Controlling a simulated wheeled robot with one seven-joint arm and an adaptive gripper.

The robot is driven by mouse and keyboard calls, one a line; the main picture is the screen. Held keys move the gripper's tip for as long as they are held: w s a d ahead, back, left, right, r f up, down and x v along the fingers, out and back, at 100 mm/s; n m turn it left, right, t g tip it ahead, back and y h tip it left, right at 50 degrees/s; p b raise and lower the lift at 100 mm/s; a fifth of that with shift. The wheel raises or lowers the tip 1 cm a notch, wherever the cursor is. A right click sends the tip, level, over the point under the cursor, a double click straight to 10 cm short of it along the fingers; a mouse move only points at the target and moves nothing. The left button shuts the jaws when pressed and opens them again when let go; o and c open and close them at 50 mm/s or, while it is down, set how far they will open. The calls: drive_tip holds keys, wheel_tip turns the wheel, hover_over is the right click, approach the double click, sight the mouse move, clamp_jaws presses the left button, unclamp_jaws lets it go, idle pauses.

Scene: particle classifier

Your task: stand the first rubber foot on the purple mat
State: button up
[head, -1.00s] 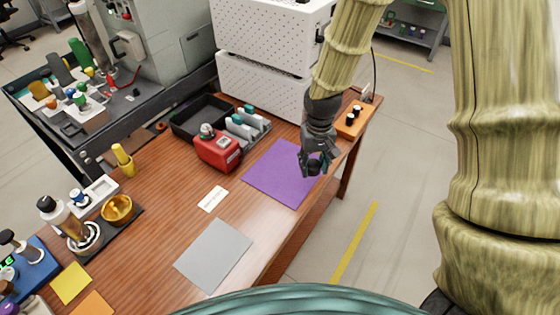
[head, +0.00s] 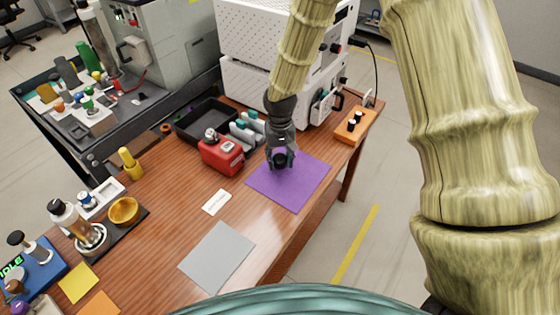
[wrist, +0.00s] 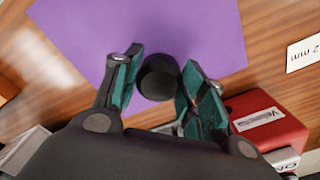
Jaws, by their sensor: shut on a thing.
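My gripper (head: 281,163) is over the back left part of the purple mat (head: 302,190), pointing down. In the wrist view its two green-padded fingers (wrist: 157,82) are shut on a round black rubber foot (wrist: 158,77). The foot hangs over the purple mat (wrist: 135,25), near its edge. I cannot tell whether the foot touches the mat. Other rubber feet sit on the orange block (head: 352,127) at the right end of the table.
A red box (head: 222,155) stands close left of my gripper, with a black tray (head: 205,118) behind it. White perforated machines (head: 250,90) stand at the back. A white label card (head: 216,202) and a grey mat (head: 217,256) lie in front. The mat's front right is clear.

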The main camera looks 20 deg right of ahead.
sight(280, 157)
drive_tip(key=shift+f, duration=1.05)
drive_tip(key=shift+f, duration=0.15)
drive_tip(key=o, duration=1)
wheel_tip(280, 157, up, 12)
drive_tip(key=shift+r+b, duration=0.2)
drive_tip(key=shift+b, duration=0.45)
